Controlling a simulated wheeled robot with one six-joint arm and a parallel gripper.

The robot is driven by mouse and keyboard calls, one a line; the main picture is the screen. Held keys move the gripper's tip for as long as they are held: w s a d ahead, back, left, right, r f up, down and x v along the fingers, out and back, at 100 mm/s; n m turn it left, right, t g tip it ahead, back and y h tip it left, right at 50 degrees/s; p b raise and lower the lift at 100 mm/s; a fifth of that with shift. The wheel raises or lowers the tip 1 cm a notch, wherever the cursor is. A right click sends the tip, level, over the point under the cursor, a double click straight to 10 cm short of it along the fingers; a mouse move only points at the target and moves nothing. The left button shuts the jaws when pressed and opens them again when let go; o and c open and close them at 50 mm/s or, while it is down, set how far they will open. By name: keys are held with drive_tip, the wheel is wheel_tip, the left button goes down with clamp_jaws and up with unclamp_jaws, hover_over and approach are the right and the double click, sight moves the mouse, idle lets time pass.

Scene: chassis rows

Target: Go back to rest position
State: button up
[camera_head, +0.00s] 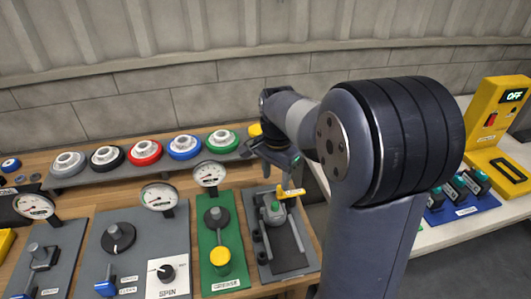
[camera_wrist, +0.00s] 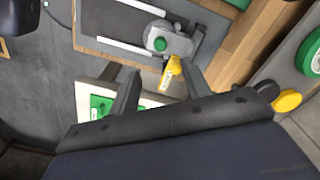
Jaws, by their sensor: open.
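My gripper shows in the wrist view (camera_wrist: 163,88) with its two dark fingers apart and nothing between them. A yellow tag or handle (camera_wrist: 172,72) on a grey clamp-like device (camera_wrist: 170,42) shows just beyond the gap between the fingers. In the head view my arm reaches over the bench, and my gripper (camera_head: 278,165) is above the dark panel (camera_head: 288,255) that carries this grey device (camera_head: 273,208) and its yellow tag (camera_head: 291,193). My arm's large black joint hides part of the bench and wall. I cannot tell whether the fingers touch the tag.
Panels with gauges (camera_head: 159,196), knobs and a green plate (camera_head: 222,245) line the wooden bench. Coloured round wheels (camera_head: 145,152) stand on a shelf behind. On the right, a white table holds a yellow stand reading OFF (camera_head: 497,110) and a blue button box (camera_head: 461,205).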

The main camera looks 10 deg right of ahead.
sight(275, 204)
wheel_tip(275, 204, down, 11)
drive_tip(key=shift+r, duration=0.1)
drive_tip(key=shift+r+p, duration=0.45)
drive_tip(key=shift+r, duration=0.35)
